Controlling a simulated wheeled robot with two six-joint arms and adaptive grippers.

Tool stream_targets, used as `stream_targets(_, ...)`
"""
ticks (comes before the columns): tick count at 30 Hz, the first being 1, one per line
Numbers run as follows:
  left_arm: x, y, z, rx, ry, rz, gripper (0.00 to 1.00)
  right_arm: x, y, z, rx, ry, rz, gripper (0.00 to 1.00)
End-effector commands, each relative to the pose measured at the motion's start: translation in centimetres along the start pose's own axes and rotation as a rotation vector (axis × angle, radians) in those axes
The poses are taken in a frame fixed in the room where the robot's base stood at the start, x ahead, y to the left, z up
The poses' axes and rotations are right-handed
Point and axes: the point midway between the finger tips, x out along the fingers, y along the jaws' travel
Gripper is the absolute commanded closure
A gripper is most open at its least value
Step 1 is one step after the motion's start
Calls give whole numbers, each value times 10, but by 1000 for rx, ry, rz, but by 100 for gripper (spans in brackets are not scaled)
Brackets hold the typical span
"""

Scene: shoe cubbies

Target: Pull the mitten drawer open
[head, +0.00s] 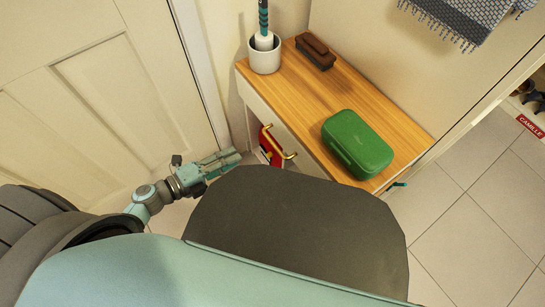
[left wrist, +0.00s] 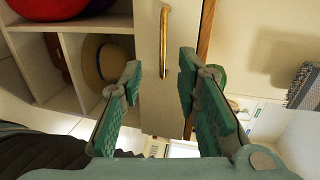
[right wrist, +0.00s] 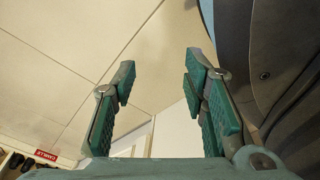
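The mitten drawer (head: 310,160) is a pale front under the wooden top of a small cabinet, with a brass bar handle (head: 277,140); it looks closed. In the left wrist view, the drawer front (left wrist: 148,100) carries the upright-looking brass handle (left wrist: 164,38) ahead of the fingers. My left gripper (head: 234,157) is left of the handle and apart from it. Its fingers (left wrist: 160,72) are open and empty. My right gripper (right wrist: 157,72) is open and empty, facing floor tiles, away from the drawer. My body hides the lower cabinet in the head view.
On the cabinet top (head: 290,85) are a white cup (head: 264,57), a brown brush (head: 315,52) and a green case (head: 357,143). A panelled door (head: 100,110) stands at left. Open cubbies (left wrist: 62,55) beside the drawer front hold a straw hat (left wrist: 103,62).

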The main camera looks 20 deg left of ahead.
Motion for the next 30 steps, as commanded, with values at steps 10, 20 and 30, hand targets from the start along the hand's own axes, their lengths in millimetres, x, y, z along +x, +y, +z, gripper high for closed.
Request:
stream_targets(10,70,-3,-3,21,14,-9,70,8,-6,-16,20,32,-10,60)
stream_targets(20,137,-3,-4,19,13,-5,70,15,-16,-41,52,79,-28,60)
stream_targets(30,143,-4,-4,19,13,-2,70,14,-18,-44,56,83,-31,60)
